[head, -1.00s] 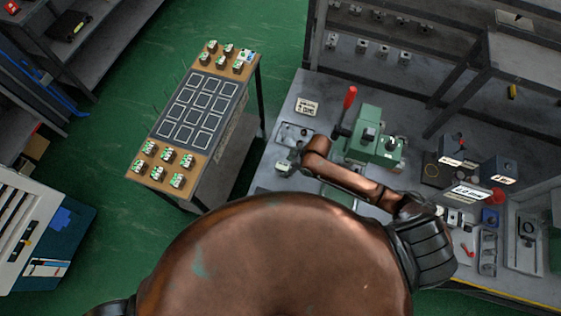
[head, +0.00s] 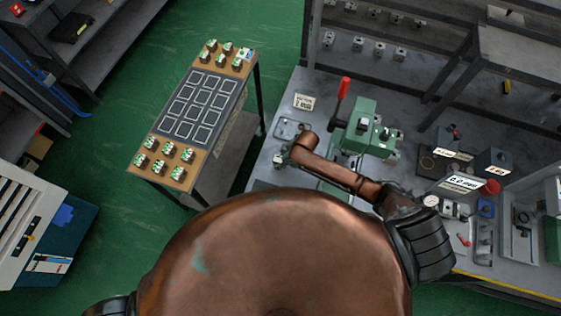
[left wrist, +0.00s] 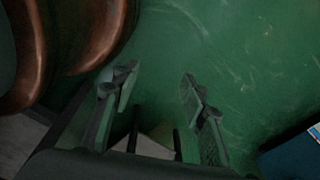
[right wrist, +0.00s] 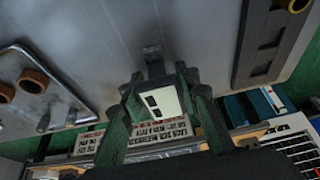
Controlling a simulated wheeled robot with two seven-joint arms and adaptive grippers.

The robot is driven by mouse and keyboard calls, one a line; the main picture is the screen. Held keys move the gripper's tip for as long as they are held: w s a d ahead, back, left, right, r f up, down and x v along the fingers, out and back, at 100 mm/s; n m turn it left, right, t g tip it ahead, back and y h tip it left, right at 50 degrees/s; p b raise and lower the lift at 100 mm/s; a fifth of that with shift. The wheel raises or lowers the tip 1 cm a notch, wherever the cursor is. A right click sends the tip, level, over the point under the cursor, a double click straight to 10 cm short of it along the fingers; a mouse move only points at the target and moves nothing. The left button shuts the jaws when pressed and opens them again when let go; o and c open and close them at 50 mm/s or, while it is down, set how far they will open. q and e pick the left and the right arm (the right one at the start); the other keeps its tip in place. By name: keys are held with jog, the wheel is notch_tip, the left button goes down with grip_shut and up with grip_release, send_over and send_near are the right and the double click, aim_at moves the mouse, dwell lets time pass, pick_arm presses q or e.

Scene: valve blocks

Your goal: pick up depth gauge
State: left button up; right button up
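My right gripper (right wrist: 158,84) is low over the workbench (head: 270,176), at its left edge; in the head view the hand is small and partly hidden by my arm. In the right wrist view its fingers stand apart on either side of a small dark block with a pale face and two black marks (right wrist: 163,102), which looks like the depth gauge. A grey metal part (right wrist: 152,56) shows just beyond it. I cannot tell whether the fingers touch the block. My left gripper (left wrist: 158,76) is open and empty above the green floor.
A green press with a red lever (head: 368,130) stands on the bench beside my right forearm. A grey plate (head: 291,129) and a label card (head: 303,102) lie near the hand. A cart with a dark grid (head: 198,108) and several valve blocks stands left, across a floor gap.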

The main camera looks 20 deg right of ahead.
jog(key=shift+w+f, duration=0.15)
jog(key=shift+w, duration=0.1)
jog(key=shift+c, duration=1.5)
grip_shut()
pick_arm(q)
jog(key=w, duration=0.2)
jog(key=shift+w, duration=0.4)
